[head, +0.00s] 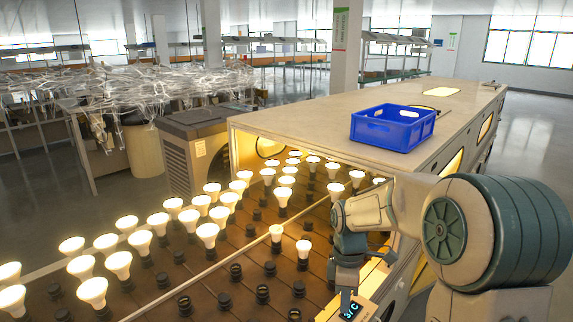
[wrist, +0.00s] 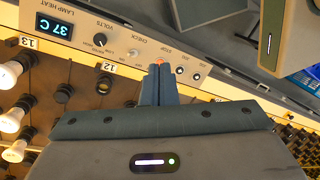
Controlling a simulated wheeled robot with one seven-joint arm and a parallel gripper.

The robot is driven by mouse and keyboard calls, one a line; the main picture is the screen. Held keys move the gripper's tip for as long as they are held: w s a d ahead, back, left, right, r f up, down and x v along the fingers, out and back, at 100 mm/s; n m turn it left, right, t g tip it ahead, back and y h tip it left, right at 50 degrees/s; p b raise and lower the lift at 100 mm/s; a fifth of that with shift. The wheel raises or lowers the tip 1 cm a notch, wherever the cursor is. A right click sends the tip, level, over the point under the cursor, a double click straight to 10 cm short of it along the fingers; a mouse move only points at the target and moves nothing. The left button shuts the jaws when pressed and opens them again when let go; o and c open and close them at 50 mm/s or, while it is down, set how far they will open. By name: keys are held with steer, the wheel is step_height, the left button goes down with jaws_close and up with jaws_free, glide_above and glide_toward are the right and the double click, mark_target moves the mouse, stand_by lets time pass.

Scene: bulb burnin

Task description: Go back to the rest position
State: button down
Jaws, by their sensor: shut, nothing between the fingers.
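My gripper (wrist: 159,68) is shut and empty. Whether the fingertips touch the panel I cannot tell.
Many lit bulbs (head: 283,195) stand in sockets across the rack, with several empty sockets (head: 262,294) near the front. A blue crate (head: 393,127) sits on the cabinet top (head: 320,111) behind. Wrapped goods and tables stand at the left; open floor (head: 530,140) lies at the right.

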steer(key=s+d+r+m+t, duration=0.1)
steer(key=s+r+m+t, duration=0.1)
steer(key=s+r+m, duration=0.2)
steer(key=s+r+m+t, duration=0.3)
steer(key=s+r+m, duration=0.1)
steer(key=s+m, duration=0.7)
steer(key=s, duration=0.2)
steer(key=shift+s+d, duration=0.3)
steer(key=shift+d, duration=0.05)
